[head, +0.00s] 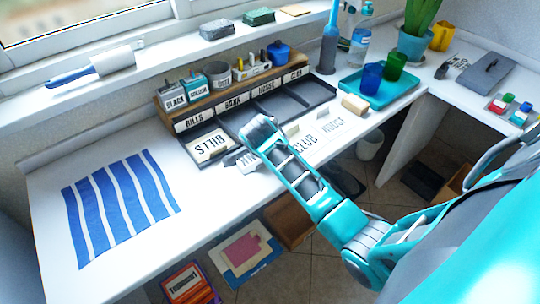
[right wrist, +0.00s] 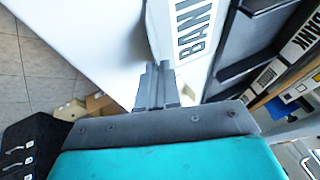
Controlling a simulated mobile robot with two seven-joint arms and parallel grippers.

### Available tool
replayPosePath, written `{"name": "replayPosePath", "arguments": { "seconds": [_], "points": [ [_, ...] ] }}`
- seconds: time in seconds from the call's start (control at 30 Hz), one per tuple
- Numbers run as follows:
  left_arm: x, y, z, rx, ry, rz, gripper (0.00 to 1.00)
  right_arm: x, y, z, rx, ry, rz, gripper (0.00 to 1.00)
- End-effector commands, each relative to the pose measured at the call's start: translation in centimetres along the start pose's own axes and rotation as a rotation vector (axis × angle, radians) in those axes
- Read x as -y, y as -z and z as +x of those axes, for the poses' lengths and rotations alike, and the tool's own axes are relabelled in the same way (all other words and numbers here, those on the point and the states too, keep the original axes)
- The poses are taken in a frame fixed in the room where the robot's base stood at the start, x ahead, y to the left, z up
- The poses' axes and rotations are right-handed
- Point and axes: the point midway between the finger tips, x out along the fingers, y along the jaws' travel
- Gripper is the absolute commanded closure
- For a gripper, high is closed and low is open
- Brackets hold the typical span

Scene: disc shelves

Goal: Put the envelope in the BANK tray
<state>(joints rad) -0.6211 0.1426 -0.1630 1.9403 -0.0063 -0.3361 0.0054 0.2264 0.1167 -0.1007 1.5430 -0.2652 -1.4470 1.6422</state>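The white envelope marked BANK (right wrist: 196,28) is at my right gripper (right wrist: 157,84), whose fingers look closed on its edge. In the head view the gripper (head: 240,157) is at the front of the dark trays, and only a slip of the envelope (head: 250,165) shows beside it. My arm hides the rest. The BANK tray (head: 229,118) is the second dark compartment from the left, under the BANK label (head: 236,101). That label also shows in the right wrist view (right wrist: 301,40). My left gripper is not in view.
The BILLS tray holds an envelope (head: 210,146). The CLUB (head: 304,143) and HOUSE (head: 334,121) envelopes lie on the counter to the right. A wooden shelf (head: 175,117) with pots stands behind the trays. A striped blue cloth (head: 118,205) lies at left. A turquoise tray (head: 380,91) holds cups.

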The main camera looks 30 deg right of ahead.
Motion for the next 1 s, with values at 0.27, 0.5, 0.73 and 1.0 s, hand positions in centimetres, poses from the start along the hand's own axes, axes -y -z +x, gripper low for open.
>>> {"name": "replayPosePath", "arguments": {
  "seconds": [0.27, 0.5, 0.73, 1.0],
  "points": [
    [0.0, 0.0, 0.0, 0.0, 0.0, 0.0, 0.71, -0.1, -0.1, 0.2, 0.0, 0.001, 0.0, 0.88],
    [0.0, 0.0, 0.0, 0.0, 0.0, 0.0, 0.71, -0.1, -0.1, 0.2, 0.0, 0.0, 0.0, 0.71],
    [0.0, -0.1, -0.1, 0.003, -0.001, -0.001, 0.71, 0.1, 0.1, -0.1, -0.001, 0.001, -0.001, 0.71],
    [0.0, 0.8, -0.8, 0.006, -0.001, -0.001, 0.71, 0.2, 0.0, -4.7, 0.003, 0.004, 0.001, 0.71]
  ]
}}
